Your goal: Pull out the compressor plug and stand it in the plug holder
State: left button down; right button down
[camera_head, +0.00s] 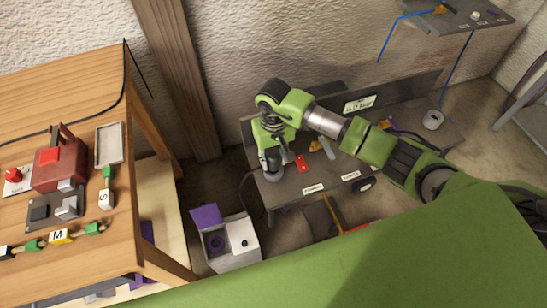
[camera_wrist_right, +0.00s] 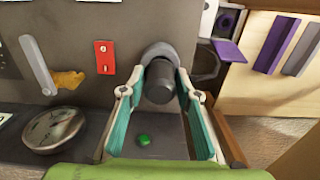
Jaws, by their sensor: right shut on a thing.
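My right gripper (camera_head: 271,160) points down at the left end of the dark grey compressor bench (camera_head: 300,191). In the right wrist view its two teal fingers (camera_wrist_right: 163,88) close on either side of a dark grey cylinder (camera_wrist_right: 158,82), which I take for the compressor plug. A lighter grey round collar (camera_wrist_right: 160,49) shows just beyond the cylinder. I cannot tell whether the cylinder is seated in the collar or clear of it. In the head view the gripper hides most of it. I cannot make out the plug holder for certain. My left gripper is not in view.
The bench carries a red switch plate (camera_head: 301,162), a yellow tap (camera_head: 315,146) and a "6.0 bar" sign (camera_head: 359,103). A round gauge (camera_wrist_right: 50,128) shows in the wrist view. A white box with a purple lid (camera_head: 231,243) stands below. A wooden table (camera_head: 75,85) fills the left.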

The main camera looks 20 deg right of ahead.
jog(key=shift+b, duration=0.6)
dwell(1.5)
jog(key=shift+f+b, duration=0.7)
jog(key=shift+b, duration=0.5)
dwell(0.8)
jog(key=shift+s+d+f+b, duration=0.1)
jog(key=shift+d+f+b, duration=0.05)
jog(key=shift+f+b, duration=0.35)
dwell(0.3)
jog(key=c, duration=1)
grip_release()
